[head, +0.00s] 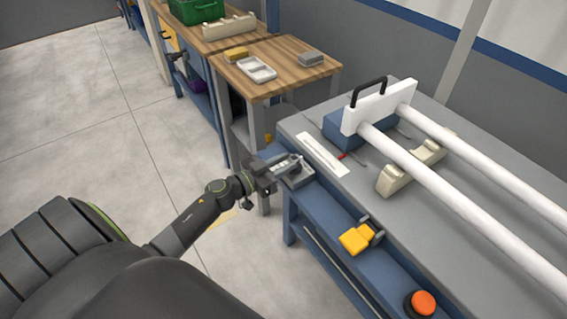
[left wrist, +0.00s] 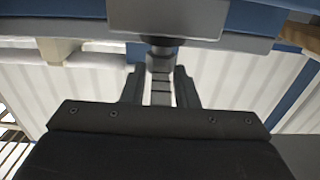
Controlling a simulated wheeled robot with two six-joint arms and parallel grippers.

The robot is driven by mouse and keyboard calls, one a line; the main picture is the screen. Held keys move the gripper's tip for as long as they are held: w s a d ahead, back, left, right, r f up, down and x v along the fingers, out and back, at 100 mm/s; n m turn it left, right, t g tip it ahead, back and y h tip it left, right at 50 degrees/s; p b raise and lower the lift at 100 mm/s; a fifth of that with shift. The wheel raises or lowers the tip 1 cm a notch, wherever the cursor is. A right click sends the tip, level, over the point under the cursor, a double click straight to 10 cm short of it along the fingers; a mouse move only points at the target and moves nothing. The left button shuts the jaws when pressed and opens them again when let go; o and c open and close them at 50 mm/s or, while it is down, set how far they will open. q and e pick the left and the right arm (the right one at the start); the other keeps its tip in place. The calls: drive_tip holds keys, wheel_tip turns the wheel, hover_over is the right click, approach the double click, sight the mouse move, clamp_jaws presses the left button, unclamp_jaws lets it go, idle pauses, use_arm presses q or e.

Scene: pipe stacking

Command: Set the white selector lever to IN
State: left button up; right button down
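The selector is a small grey box (head: 299,178) on the blue front ledge of the workbench. It also shows at the top of the left wrist view (left wrist: 168,17). My left gripper (head: 284,166) is at this box in the head view and covers part of it. In the left wrist view a short grey lever stem (left wrist: 160,62) comes out of the box toward my left gripper (left wrist: 160,80). The two fingers stand apart on either side of the stem, with a small gap visible. The lever's white colour and IN mark cannot be made out. My right gripper is not in view.
A white label strip (head: 323,155) lies on the grey benchtop (head: 440,235). Long white pipes (head: 450,190) rest on a cream cradle (head: 398,180), near a white plate with a black handle (head: 369,92). A yellow block (head: 355,239) and an orange button (head: 423,303) sit along the ledge.

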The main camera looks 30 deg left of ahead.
use_arm(q)
drive_tip(key=shift+a+r+m+h, duration=0.1)
drive_tip(key=shift+a+m+h, duration=0.05)
drive_tip(key=shift+m+h, duration=0.3)
clamp_jaws()
drive_tip(key=shift+w+g+h, duration=0.1)
drive_tip(key=shift+g+h, duration=0.25)
drive_tip(key=shift+g, duration=0.05)
